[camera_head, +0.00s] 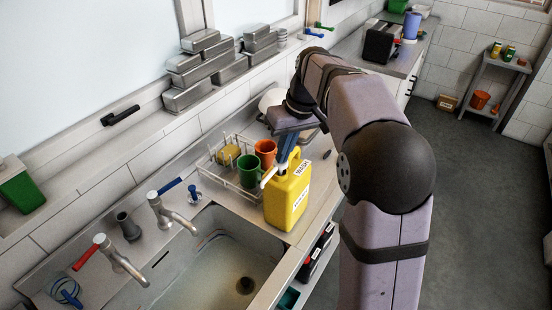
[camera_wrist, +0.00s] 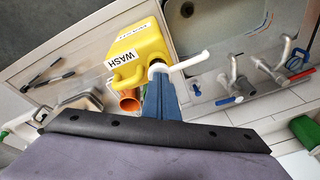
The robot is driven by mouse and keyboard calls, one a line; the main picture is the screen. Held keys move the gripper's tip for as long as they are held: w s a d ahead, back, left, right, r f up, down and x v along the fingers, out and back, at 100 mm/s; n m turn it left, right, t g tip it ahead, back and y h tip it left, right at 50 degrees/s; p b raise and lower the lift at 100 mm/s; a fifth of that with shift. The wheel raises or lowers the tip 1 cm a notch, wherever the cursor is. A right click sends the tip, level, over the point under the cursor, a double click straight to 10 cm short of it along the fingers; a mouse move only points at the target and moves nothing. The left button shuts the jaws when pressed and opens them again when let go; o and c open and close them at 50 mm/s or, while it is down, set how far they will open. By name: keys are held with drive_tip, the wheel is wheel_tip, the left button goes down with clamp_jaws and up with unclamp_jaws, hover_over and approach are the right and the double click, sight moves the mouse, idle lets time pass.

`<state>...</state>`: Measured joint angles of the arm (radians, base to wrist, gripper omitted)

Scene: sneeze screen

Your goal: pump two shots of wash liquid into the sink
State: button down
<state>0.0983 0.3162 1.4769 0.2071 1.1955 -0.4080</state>
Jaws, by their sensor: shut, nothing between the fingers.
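The yellow WASH jug (camera_head: 288,203) stands upright on the counter at the sink's right end; it also shows in the wrist view (camera_wrist: 139,45). Its white pump spout (camera_head: 267,178) points toward the sink, and in the wrist view the spout (camera_wrist: 192,62) reaches across the sink's edge. The sink (camera_head: 213,262) has a dark drain. My gripper (camera_head: 284,169) points down over the pump head, its blue fingers shut and empty. In the wrist view the fingertips (camera_wrist: 158,76) are right at the pump head; I cannot tell whether they press it.
A wire rack (camera_head: 217,170) beside the jug holds a green mug (camera_head: 249,170), an orange mug (camera_head: 266,152) and a yellow sponge (camera_head: 228,155). Taps (camera_head: 172,212) line the sink's back edge. Steel containers (camera_head: 205,70) sit on the ledge behind.

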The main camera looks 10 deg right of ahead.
drive_tip(key=shift+r, duration=0.15)
drive_tip(key=shift+r+p, duration=1.2)
drive_tip(key=shift+r, duration=0.1)
wheel_tip(320, 180, up, 5)
drive_tip(key=p, duration=0.4)
drive_tip(key=shift+p, duration=0.3)
idle(0.4)
drive_tip(key=s+f+m+g+h+b, duration=0.2)
drive_tip(key=s+f+b, duration=0.4)
drive_tip(key=s+f, duration=1.6)
drive_tip(key=s, duration=0.3)
drive_tip(key=shift+f+m+b, duration=0.3)
drive_tip(key=shift+f+m, duration=0.1)
